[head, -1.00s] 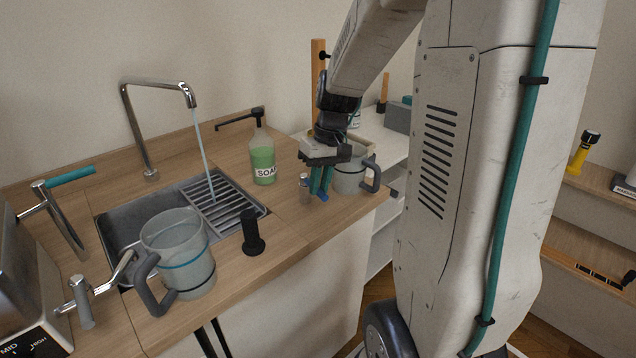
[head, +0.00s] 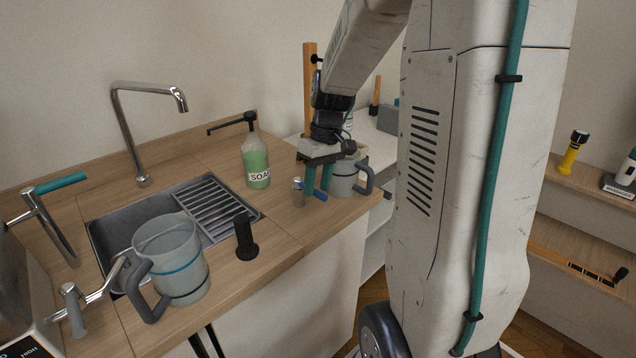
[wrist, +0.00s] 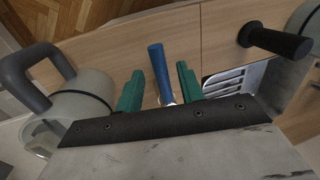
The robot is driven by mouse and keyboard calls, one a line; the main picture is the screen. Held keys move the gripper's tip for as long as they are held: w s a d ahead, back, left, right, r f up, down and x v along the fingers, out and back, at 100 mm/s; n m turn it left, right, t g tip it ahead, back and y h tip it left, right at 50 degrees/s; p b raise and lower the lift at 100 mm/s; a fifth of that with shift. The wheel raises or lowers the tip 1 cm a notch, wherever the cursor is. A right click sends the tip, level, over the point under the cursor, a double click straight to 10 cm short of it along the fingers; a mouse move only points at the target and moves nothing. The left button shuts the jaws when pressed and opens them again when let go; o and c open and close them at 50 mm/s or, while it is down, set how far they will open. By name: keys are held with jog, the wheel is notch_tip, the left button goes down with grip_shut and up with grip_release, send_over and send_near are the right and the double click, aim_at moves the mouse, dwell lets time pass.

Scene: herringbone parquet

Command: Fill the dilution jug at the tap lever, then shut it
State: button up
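The tap's blue lever (head: 320,195) sits on a small chrome post at the counter's right end. My gripper (head: 316,190) has its green fingers down around it. In the wrist view the lever (wrist: 160,72) stands between the fingers (wrist: 158,82), with gaps on both sides, so the gripper is open. The chrome spout (head: 150,88) arches over the sink and no water falls from it. A clear jug (head: 172,260) with a blue ring and grey handle stands at the sink's front left. A second jug (head: 343,180) stands behind my gripper. I cannot tell either jug's water level.
The steel sink (head: 112,222) has a slatted drainer (head: 205,205). A green soap bottle (head: 256,160) stands behind it and a black post (head: 245,238) in front. A teal-handled lever (head: 62,183) and a chrome-and-grey fitting (head: 72,305) are at left. Shelves (head: 570,200) stand right.

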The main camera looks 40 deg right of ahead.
notch_tip(320, 180, up, 7)
jog(key=d, duration=0.1)
jog(key=shift+d+r, duration=0.15)
jog(key=shift+d, duration=0.1)
dwell(0.5)
jog(key=s, duration=0.1)
jog(key=s+a+m, duration=0.2)
jog(key=shift+s+a+f+g, duration=0.2)
jog(key=shift+s+f+g, duration=0.1)
jog(key=shift+s+f, duration=0.1)
jog(key=s+a+r+t+h, duration=0.1)
jog(key=s+a, duration=0.6)
jog(key=a, duration=0.1)
jog(key=s+a+r+n+t+h, duration=0.1)
jog(key=s+a+r, duration=0.1)
jog(key=s+a, duration=0.6)
jog(key=shift+r, duration=0.25)
jog(key=shift+s, duration=0.1)
